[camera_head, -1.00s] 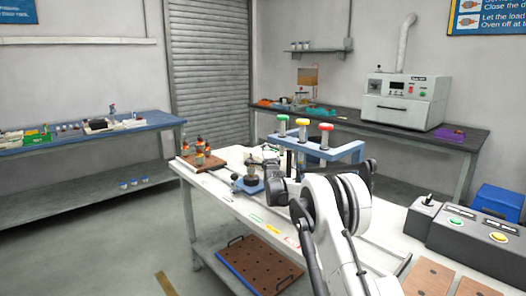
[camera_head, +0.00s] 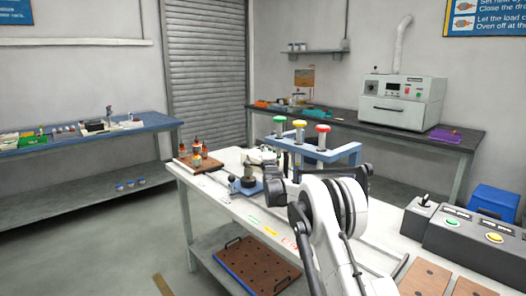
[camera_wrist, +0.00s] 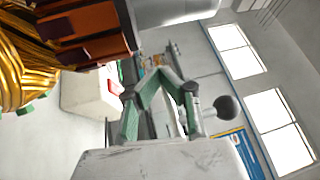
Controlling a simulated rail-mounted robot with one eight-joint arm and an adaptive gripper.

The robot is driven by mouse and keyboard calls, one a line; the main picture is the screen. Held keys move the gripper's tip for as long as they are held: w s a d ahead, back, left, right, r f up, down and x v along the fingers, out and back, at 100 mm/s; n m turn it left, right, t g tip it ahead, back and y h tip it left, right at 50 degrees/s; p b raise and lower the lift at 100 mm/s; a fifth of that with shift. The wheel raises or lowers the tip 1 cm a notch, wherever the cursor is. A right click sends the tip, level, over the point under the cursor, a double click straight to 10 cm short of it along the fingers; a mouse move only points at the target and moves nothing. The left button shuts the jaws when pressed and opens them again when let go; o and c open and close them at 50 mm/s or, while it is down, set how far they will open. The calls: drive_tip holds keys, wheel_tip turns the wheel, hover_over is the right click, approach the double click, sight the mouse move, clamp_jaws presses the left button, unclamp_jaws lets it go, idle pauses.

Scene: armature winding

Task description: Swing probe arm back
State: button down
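A small blue-based station (camera_head: 249,187) with a dark upright part on it stands on the white bench, just left of my wrist. My gripper shows in the wrist view (camera_wrist: 158,78); its two green-padded fingers lean together at the tips and look shut, with nothing clearly held between them. A dark round knob (camera_wrist: 228,108) on a short stem is right of the fingers, apart from them; I cannot tell if it belongs to the probe arm. Copper windings (camera_wrist: 18,75) fill the upper left of the wrist view. In the head view my arm hides the fingertips.
A blue frame (camera_head: 335,154) with green, yellow and red topped posts stands behind my arm. A brown board (camera_head: 202,163) with several small items is at the bench's left end. A grey control box (camera_head: 470,237) is at right. The bench front between is mostly clear.

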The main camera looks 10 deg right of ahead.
drive_tip(key=s+f, duration=0.2)
drive_tip(key=s, duration=0.9)
drive_tip(key=shift+s+a, duration=0.2)
drive_tip(key=shift+s, duration=0.05)
drive_tip(key=shift+f, duration=0.1)
